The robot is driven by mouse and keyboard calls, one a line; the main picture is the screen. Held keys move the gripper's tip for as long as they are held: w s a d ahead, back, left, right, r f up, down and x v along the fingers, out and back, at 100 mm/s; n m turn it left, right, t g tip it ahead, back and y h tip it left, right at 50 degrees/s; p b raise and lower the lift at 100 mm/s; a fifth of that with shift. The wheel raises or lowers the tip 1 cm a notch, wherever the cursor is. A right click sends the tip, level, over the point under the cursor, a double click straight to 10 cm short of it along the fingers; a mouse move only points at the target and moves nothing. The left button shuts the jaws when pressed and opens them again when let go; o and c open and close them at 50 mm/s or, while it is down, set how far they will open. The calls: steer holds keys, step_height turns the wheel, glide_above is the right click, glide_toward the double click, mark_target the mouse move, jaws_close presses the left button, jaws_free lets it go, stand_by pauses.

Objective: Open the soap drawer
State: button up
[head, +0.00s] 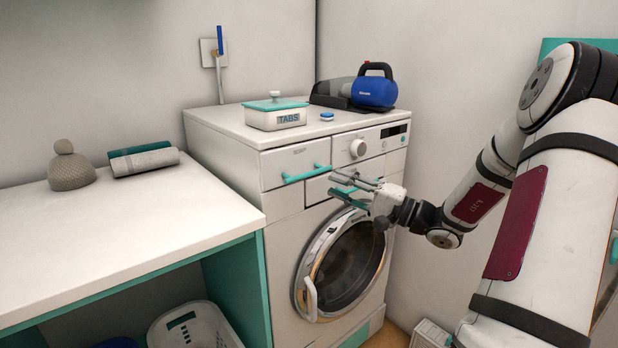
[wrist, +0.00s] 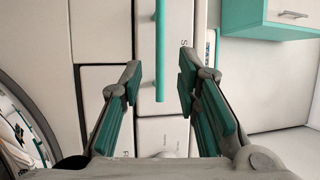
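The washing machine (head: 284,232) has its soap drawer (head: 282,163) at the upper left of its front, and the drawer looks flush and closed. A teal bar handle (head: 304,175) runs across the drawer front. In the wrist view the handle (wrist: 160,45) appears upright, with its lower end showing between my finger pads. My gripper (head: 340,184) is open and empty, in front of the machine just right of the handle and slightly lower. In the wrist view my gripper (wrist: 159,80) has its two teal-padded fingers apart, one each side of the handle's line. I see no contact.
The round door (head: 346,264) with its handle (head: 311,298) is below my gripper. A dial (head: 357,148) is right of the drawer. A tabs box (head: 276,117) and a blue-and-black appliance (head: 374,93) stand on top. A white counter (head: 110,230) adjoins at left.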

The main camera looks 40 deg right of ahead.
mark_target(310, 174)
steer(key=b+x, duration=0.1)
steer(key=x, duration=0.7)
steer(key=shift+w, duration=0.15)
steer(key=shift+a, duration=0.1)
jaws_close()
